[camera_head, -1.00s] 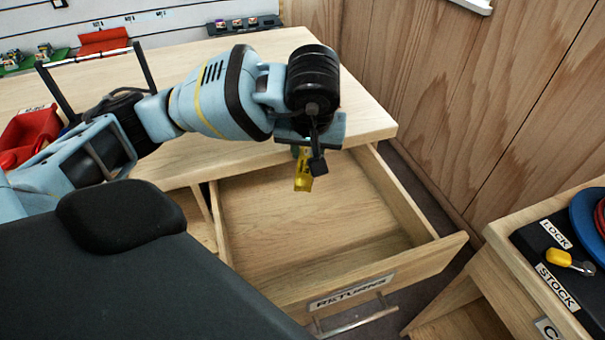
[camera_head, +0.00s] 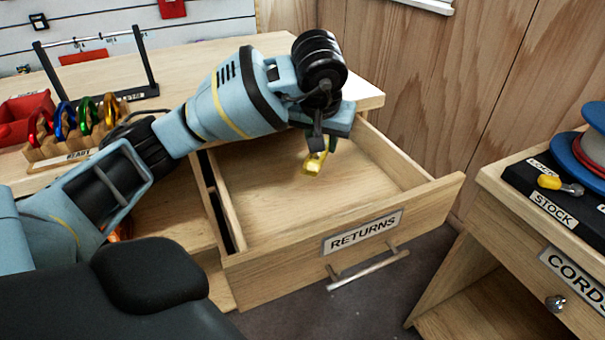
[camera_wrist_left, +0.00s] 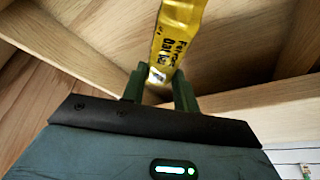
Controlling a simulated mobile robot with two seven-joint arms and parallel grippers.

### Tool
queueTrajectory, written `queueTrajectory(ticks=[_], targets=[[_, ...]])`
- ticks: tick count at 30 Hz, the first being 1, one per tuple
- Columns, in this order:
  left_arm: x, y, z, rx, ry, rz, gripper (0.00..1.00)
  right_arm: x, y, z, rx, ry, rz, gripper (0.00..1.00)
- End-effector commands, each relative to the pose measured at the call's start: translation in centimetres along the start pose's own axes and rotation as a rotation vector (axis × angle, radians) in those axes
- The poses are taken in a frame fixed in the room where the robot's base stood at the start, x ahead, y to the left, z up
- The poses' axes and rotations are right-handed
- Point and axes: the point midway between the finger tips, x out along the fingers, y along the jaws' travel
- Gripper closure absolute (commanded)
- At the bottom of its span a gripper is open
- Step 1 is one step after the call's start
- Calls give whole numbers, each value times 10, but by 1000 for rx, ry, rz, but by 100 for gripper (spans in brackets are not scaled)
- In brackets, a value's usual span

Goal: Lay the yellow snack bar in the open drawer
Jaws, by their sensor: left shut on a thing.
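The yellow snack bar (camera_head: 314,163) hangs from my left gripper (camera_head: 321,147), over the open drawer. In the left wrist view the snack bar (camera_wrist_left: 178,38) stands out between the two green fingers of the left gripper (camera_wrist_left: 160,85), which are shut on its near end. The drawer (camera_head: 260,232) is pulled out of the bench, with a RETURNS label and a bar handle on its front. Its visible floor is bare. I cannot tell exactly how high the bar is above the floor. My right gripper is not in view.
The wooden bench (camera_head: 190,72) holds a rack of coloured carabiners (camera_head: 62,150), a red bin (camera_head: 24,115) and a black frame (camera_head: 98,68) at the left. A second cabinet (camera_head: 530,255) with a STOCK tray (camera_head: 555,200) stands at the right. A wood wall is behind.

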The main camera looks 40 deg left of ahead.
Motion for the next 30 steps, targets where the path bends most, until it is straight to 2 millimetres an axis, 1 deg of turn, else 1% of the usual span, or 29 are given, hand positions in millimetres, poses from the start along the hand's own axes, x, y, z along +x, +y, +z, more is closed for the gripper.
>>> queueTrajectory(ticks=[1, 3, 11, 14, 18, 21, 25, 30], targets=[[4, -1, -2, 0, 1, 1, 93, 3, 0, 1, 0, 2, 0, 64], [4, -2, -4, 4, 4, 4, 93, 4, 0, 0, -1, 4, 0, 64], [5, -3, -6, 8, 6, 6, 93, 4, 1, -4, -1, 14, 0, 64], [16, -2, 0, 9, 1, 4, 93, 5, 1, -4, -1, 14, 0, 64], [40, -1, 10, 9, 0, 4, 93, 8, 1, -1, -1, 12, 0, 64], [53, 0, 15, 9, 1, 4, 93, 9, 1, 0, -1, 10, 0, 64], [62, 0, 18, 8, 4, 4, 93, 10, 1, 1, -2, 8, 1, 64], [63, 0, 18, 7, 5, 5, 93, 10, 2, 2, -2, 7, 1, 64]])
